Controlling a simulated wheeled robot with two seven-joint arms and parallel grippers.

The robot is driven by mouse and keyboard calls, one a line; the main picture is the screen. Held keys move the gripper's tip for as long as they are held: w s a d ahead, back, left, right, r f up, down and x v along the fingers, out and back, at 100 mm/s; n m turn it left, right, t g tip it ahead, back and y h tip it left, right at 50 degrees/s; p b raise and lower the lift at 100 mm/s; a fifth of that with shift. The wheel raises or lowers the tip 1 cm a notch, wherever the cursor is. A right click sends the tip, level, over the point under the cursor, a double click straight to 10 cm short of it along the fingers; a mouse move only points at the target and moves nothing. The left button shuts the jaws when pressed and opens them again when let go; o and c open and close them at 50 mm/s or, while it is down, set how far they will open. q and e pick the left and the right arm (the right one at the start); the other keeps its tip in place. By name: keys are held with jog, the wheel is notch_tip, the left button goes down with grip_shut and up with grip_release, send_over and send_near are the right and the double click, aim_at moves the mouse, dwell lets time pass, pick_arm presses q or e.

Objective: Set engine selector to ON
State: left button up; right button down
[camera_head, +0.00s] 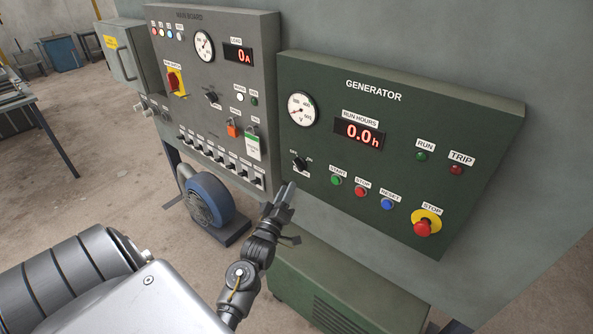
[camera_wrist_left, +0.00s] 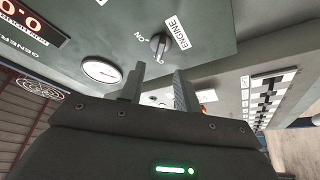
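The engine selector (camera_head: 300,163) is a small black rotary knob at the lower left of the green generator panel (camera_head: 465,120), with small labels above and below it. In the left wrist view the selector (camera_wrist_left: 158,45) sits just beyond my fingertips, with the ENGINE label on one side and ON on the other. I cannot tell for sure which position its pointer marks. My left gripper (camera_head: 287,191) is just below the selector in the head view. In the left wrist view the left gripper (camera_wrist_left: 159,75) has its fingers apart, with nothing between them. My right gripper is not in view.
START (camera_head: 336,181), STOP (camera_head: 360,191) and RESET (camera_head: 387,204) buttons lie right of the selector. A red emergency stop (camera_head: 424,227) is lower right. A grey switchboard (camera_head: 262,40) with breakers adjoins on the left. A blue motor (camera_head: 211,198) and green housing (camera_head: 340,285) stand below.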

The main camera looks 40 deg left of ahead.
aim_at(298, 168)
pick_arm(q)
jog(key=p+x, duration=0.2)
jog(key=x, duration=0.6)
jog(key=shift+f, duration=0.1)
grip_shut()
jog(key=shift+d, duration=0.15)
